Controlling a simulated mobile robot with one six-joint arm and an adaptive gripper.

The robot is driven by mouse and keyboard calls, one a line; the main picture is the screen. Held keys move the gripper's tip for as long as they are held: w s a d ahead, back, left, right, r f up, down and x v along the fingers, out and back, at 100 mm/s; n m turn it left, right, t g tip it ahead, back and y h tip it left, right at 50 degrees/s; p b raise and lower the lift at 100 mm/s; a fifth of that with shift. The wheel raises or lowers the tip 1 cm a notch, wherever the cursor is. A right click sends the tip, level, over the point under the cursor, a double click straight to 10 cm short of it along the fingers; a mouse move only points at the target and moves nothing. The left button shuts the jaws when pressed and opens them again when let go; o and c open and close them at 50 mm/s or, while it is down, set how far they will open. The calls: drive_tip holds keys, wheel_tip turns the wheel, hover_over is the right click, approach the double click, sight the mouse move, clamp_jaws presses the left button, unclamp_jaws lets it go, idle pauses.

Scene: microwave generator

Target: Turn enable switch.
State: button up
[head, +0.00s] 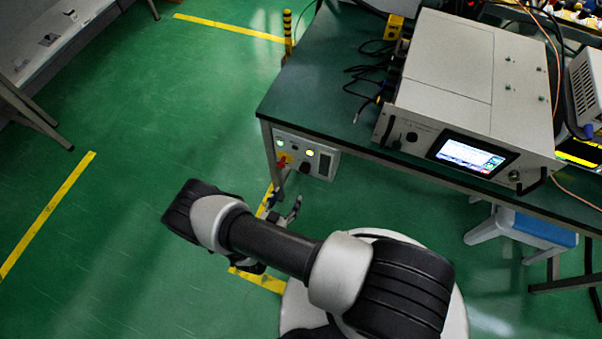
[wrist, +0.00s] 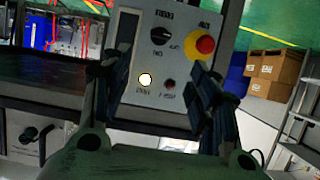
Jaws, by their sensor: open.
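A light control panel (head: 325,160) hangs under the table's front edge in the head view. It carries a black rotary knob (head: 305,167), which looks like the enable switch, a red emergency button on yellow (head: 283,160) and lit lamps. In the wrist view the panel fills the upper middle, with the black knob (wrist: 160,36) left of the red button (wrist: 205,44). A bright lamp (wrist: 145,79) and a dark red one (wrist: 169,84) sit below. My gripper (wrist: 162,75) is open and empty, its fingers either side of the panel's lower part. Panel lettering is too small to read.
A grey generator (head: 470,85) with a lit screen stands on the green table (head: 320,80) above the panel. Black cables lie beside it. A blue-topped stool (head: 540,230) is under the table at right. Cardboard boxes (wrist: 275,72) show at right in the wrist view.

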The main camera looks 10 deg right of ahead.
sight(304, 170)
drive_tip(key=b+x, duration=0.4)
drive_tip(key=x, duration=1.1)
drive_tip(key=shift+w+f, duration=0.1)
drive_tip(key=shift+f, duration=0.05)
drive_tip(key=c, duration=1.1)
drive_tip(key=shift+o, duration=0.2)
